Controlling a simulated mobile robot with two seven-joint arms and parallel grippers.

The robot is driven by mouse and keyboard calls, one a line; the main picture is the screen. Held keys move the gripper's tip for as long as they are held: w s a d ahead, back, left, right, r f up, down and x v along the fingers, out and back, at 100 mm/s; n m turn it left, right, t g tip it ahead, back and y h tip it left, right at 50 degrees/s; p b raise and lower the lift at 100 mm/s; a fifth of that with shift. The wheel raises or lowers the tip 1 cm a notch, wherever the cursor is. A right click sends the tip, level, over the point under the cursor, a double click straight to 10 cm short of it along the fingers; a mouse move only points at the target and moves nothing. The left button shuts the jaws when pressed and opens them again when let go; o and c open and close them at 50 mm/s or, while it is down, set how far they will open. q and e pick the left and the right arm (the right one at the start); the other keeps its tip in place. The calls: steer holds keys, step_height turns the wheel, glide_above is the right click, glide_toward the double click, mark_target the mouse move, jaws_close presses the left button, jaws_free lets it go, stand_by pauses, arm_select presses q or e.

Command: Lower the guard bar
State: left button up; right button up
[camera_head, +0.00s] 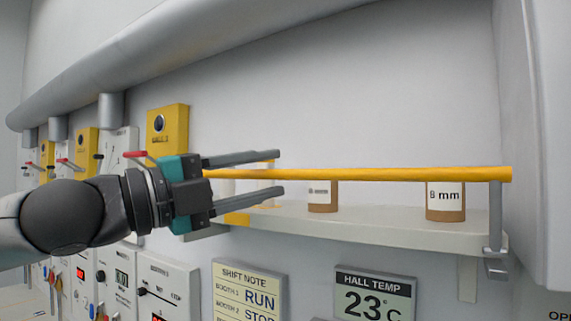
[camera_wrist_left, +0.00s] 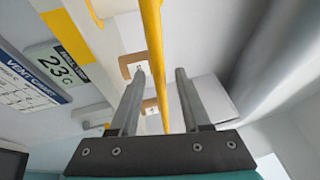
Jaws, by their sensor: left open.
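The yellow guard bar (camera_head: 400,174) runs level across the front of a pale shelf, above the shelf's surface. Its right end meets an upright grey post (camera_head: 495,215). My left gripper (camera_head: 282,173) is open, with one finger above and one below the bar's left part as seen from the head. In the left wrist view the bar (camera_wrist_left: 152,40) runs between the two open fingertips (camera_wrist_left: 160,72). I cannot tell whether either finger touches it. The bar's left end is hidden at my gripper. My right gripper is not in view.
The shelf (camera_head: 390,229) holds brown-and-white labelled rolls (camera_head: 445,203) behind the bar. Below hang a shift note (camera_head: 250,290) and a hall temperature sign (camera_head: 375,293). A large grey pipe (camera_head: 190,45) runs above. A pale cabinet (camera_head: 545,130) stands at the right.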

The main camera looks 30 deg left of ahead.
arm_select(q)
steer(key=shift+p+x, duration=0.95)
steer(key=shift+x, duration=0.9)
steer(key=shift+r, duration=0.1)
jaws_close()
